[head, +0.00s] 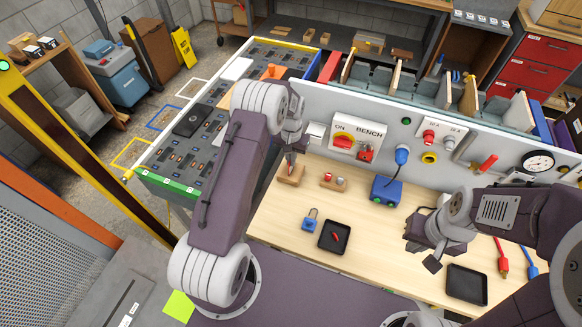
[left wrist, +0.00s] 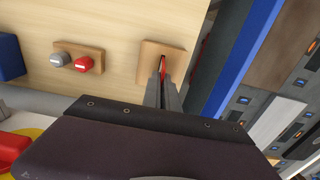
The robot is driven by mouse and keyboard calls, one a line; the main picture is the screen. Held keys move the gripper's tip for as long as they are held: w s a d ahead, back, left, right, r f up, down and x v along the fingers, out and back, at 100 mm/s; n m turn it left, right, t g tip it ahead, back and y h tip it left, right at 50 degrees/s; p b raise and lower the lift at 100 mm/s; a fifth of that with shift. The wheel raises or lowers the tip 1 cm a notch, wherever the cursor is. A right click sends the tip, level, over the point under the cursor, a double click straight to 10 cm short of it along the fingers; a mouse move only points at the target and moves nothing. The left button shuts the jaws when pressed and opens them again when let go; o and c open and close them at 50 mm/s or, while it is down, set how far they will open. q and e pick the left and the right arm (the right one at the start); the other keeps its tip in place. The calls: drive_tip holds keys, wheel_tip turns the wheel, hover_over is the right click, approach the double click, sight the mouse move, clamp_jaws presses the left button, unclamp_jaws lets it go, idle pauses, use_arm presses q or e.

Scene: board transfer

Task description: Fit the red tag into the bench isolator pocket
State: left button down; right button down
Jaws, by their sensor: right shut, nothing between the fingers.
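The red tag (left wrist: 163,66) shows as a thin red edge between my left fingertips at a small wooden block (left wrist: 178,47). My left gripper (head: 291,157) is over that block (head: 291,176) and appears shut on the tag. I cannot tell how deep the tag sits in the block's slot. The bench isolator (head: 357,139), labelled BENCH, is on the grey upright panel, with a red and yellow knob and a red fitting. Its pocket cannot be clearly made out. My right gripper (head: 432,264) is shut and empty above the right of the bench.
A wooden block with red and grey pieces (head: 333,182), a blue box (head: 386,191), a blue padlock (head: 310,221) and a black tray (head: 334,236) holding something red stand on the wooden bench top (head: 290,225). Another black tray (head: 466,285) lies near my right arm.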

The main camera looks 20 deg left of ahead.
use_arm(q)
drive_tip(key=shift+r+p, duration=0.9)
drive_tip(key=shift+r, duration=0.55)
drive_tip(key=shift+r, duration=0.1)
wheel_tip(320, 180, up, 4)
drive_tip(key=p, duration=0.3)
drive_tip(key=shift+r, duration=0.2)
drive_tip(key=shift+s, duration=0.1)
